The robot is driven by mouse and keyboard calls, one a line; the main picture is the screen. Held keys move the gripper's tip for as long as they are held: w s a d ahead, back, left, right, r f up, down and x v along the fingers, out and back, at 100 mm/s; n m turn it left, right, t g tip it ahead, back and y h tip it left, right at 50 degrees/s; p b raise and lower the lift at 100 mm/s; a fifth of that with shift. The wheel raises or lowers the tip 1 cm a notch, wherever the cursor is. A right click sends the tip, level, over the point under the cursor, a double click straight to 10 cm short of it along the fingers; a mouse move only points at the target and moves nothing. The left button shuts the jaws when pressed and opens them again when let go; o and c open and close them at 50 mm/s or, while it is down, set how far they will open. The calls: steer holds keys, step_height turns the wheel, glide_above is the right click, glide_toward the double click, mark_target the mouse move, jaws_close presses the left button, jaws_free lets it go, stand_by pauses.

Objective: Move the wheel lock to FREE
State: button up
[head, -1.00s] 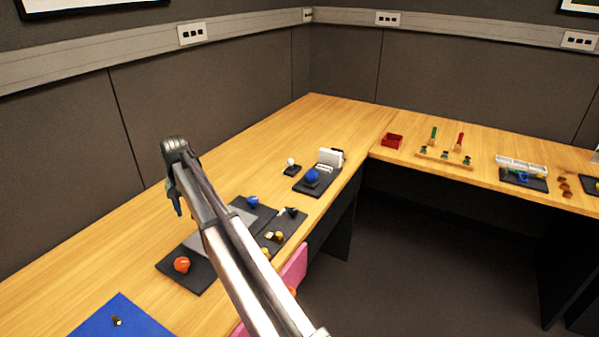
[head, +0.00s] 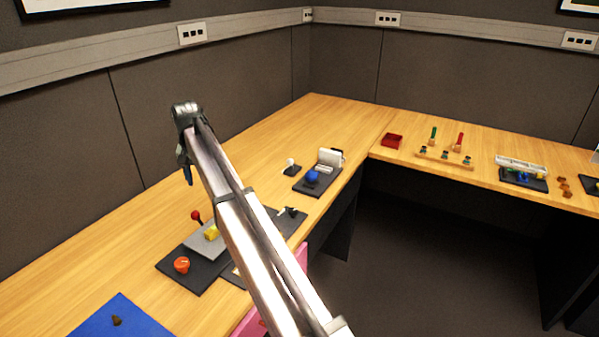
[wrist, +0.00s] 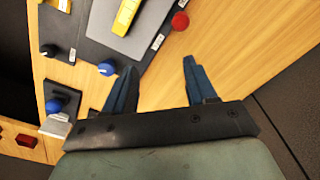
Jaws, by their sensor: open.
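My gripper (head: 187,176) is open and empty, held above the desk at the far side of the dark control panel (head: 170,266). In the wrist view its two blue fingers (wrist: 158,82) are apart, with bare wood between them. The panel carries an orange knob (head: 182,264), a red ball (head: 196,215) and a yellow block (head: 211,233) on a grey plate (head: 193,243). The wrist view shows the red ball (wrist: 180,21), the yellow block (wrist: 126,16), a blue knob (wrist: 106,68) and small white labels. The labels are unreadable, so I cannot tell which control is the wheel lock.
A blue trackball (head: 312,177) on a dark base stands farther along the desk, with a small white-topped piece (head: 291,165) beside it. A blue mat (head: 122,320) lies at lower left. My arm hides part of the panel. The desk left of the panel is clear.

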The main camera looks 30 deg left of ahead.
steer(key=w+d+f+m+t, duration=0.1)
steer(key=w+d+f, duration=0.1)
steer(key=w+d, duration=0.4)
steer(key=w+d+f+m+t, duration=0.1)
steer(key=w+d+f, duration=0.2)
steer(key=w, duration=0.9)
steer(key=w+d+f+m+t, duration=0.1)
steer(key=w+d+f, duration=0.1)
steer(key=w+d, duration=0.7)
steer(key=shift+w+d+f+m+y, duration=0.25)
steer(key=shift+d+f+m+y, duration=0.05)
steer(key=shift+f+m, duration=0.1)
steer(key=shift+c, duration=0.2)
